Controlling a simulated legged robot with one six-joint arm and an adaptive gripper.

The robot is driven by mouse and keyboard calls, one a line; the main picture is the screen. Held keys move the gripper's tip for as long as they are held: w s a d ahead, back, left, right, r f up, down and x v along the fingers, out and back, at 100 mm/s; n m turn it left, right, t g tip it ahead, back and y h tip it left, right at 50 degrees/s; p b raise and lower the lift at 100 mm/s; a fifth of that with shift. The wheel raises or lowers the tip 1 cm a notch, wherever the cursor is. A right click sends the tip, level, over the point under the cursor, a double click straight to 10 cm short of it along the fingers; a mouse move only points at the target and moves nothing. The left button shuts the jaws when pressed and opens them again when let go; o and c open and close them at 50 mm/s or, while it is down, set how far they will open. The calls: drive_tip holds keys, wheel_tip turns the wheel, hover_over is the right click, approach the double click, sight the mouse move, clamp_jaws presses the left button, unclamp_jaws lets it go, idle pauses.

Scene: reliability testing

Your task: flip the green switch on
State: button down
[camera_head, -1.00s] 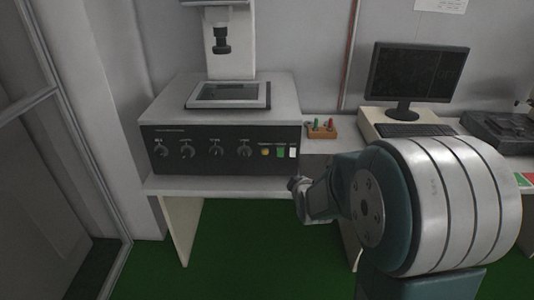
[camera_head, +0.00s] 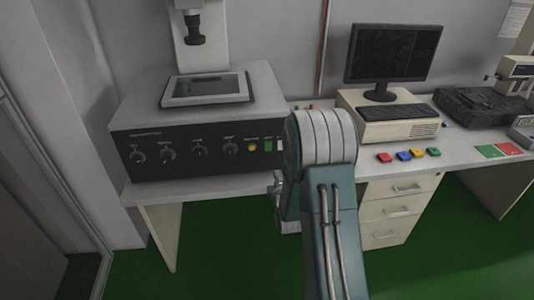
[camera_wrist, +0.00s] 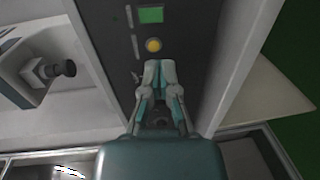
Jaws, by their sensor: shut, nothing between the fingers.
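The green switch (camera_head: 268,145) is on the dark front panel of the test machine (camera_head: 190,150), right of a yellow button (camera_head: 252,146). In the wrist view the green switch (camera_wrist: 151,15) is at the top, with the yellow button (camera_wrist: 153,45) below it. My gripper (camera_wrist: 160,66) is shut and empty, its tips just below the yellow button in that picture and apart from the green switch. Whether the tips touch the panel I cannot tell. In the head view my arm hides most of the gripper.
Several knobs line the panel left of the yellow button. A monitor (camera_head: 393,55), keyboard (camera_head: 402,112) and coloured buttons (camera_head: 409,155) are on the desk to the right.

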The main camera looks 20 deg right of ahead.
sight(269, 151)
drive_tip(key=x, duration=1.3)
drive_tip(key=shift+w+f, duration=0.1)
drive_tip(key=shift+w, duration=0.05)
drive_tip(key=shift+w+a, duration=0.1)
drive_tip(key=shift+w, duration=0.3)
drive_tip(key=shift+w+f, duration=0.1)
drive_tip(key=shift+w, duration=0.1)
drive_tip(key=shift+s, duration=0.1)
